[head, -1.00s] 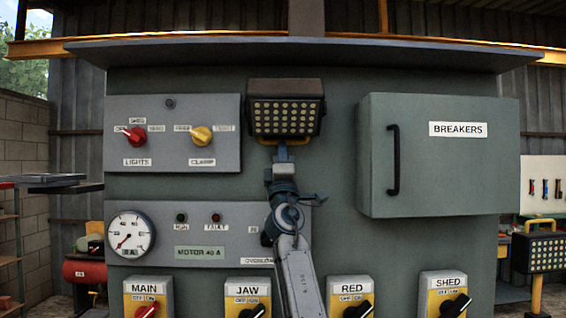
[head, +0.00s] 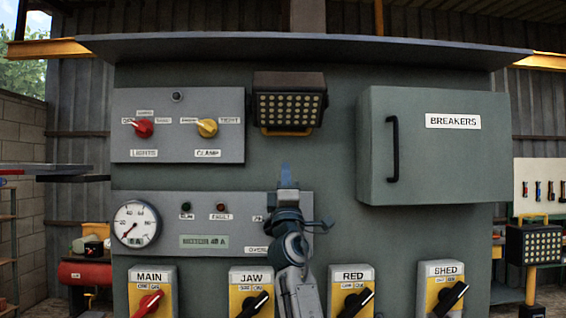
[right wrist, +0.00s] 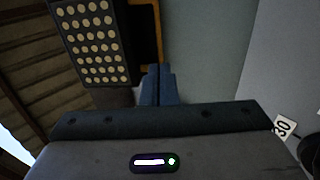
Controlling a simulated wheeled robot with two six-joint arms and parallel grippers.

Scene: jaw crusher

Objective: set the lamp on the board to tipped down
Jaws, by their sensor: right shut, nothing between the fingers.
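The lamp (head: 289,106) is a dark rectangular floodlight with rows of pale round LEDs and a yellow bar (head: 287,132) along its lower edge. It is mounted at the top middle of the grey-green board (head: 340,225). Its face shows to the front, with the top of its housing visible; its exact tilt is hard to tell. My right gripper (head: 285,175) is shut and empty, its blue fingertips just below the lamp, apart from it. In the right wrist view, the lamp (right wrist: 95,40) is at upper left, beyond the closed fingers (right wrist: 158,82). My left gripper is not in view.
The breakers box (head: 440,160) with a black handle protrudes right of the lamp. The lights and clamp panel (head: 178,110) is to its left. A gauge (head: 136,223) and several rotary switches (head: 250,298) sit lower. Another floodlight (head: 535,245) stands at far right.

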